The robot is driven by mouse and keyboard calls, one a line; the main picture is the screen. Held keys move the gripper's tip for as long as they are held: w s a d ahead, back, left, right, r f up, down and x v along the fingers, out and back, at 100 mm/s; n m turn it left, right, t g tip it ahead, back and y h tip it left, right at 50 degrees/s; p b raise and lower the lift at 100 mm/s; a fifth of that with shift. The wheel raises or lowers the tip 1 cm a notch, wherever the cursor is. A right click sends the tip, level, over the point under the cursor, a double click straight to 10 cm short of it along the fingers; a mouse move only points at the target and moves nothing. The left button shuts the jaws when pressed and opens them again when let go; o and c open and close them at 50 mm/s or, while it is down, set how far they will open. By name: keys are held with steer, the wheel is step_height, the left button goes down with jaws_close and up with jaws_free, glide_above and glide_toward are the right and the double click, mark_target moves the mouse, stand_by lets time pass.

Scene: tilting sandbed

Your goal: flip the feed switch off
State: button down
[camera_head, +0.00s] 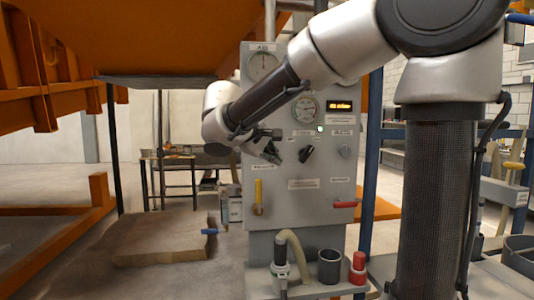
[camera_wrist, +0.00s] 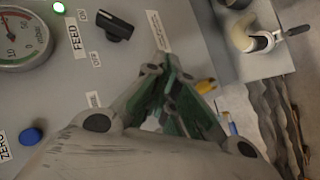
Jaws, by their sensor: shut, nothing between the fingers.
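The feed switch is a black knob (camera_head: 306,153) on the grey control panel (camera_head: 290,225). In the wrist view the knob (camera_wrist: 115,25) sits beside the FEED label (camera_wrist: 77,38), with small ON and OFF labels near it. In the head view its handle is tilted. My gripper (camera_head: 272,154) is in front of the panel, left of the knob, shut and empty. In the wrist view my gripper (camera_wrist: 172,72) has its green-padded fingers together, below and right of the knob and apart from it in the picture. I cannot tell its distance from the panel.
A green lamp (camera_head: 320,128) is lit above the knob. Gauges (camera_head: 305,109), a yellow lever (camera_head: 258,196), a red-handled valve (camera_head: 345,204) and a blue button (camera_wrist: 31,136) are also on the panel. A hose and canisters (camera_head: 329,266) stand on the shelf below.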

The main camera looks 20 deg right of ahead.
mark_target(306, 154)
step_height(306, 154, up, 6)
steer(key=w+m+t+h, duration=0.1)
steer(key=w+m, duration=0.1)
steer(key=shift+w+a+t, duration=0.15)
steer(key=shift+a+t, duration=0.15)
steer(key=shift+a, duration=0.1)
steer(key=shift+d+f, duration=0.1)
steer(key=shift+d, duration=0.05)
steer(key=shift+h, duration=0.3)
steer(key=x, duration=1)
steer(key=shift+d+f, duration=0.15)
steer(key=shift+d, duration=0.1)
steer(key=shift+s+d+f, duration=0.4)
steer(key=shift+d+f, duration=0.25)
steer(key=shift+d, duration=0.2)
steer(key=shift+s+d+f, duration=0.1)
steer(key=shift+d+f, duration=0.3)
steer(key=shift+d, duration=0.05)
steer(key=shift+f, duration=0.1)
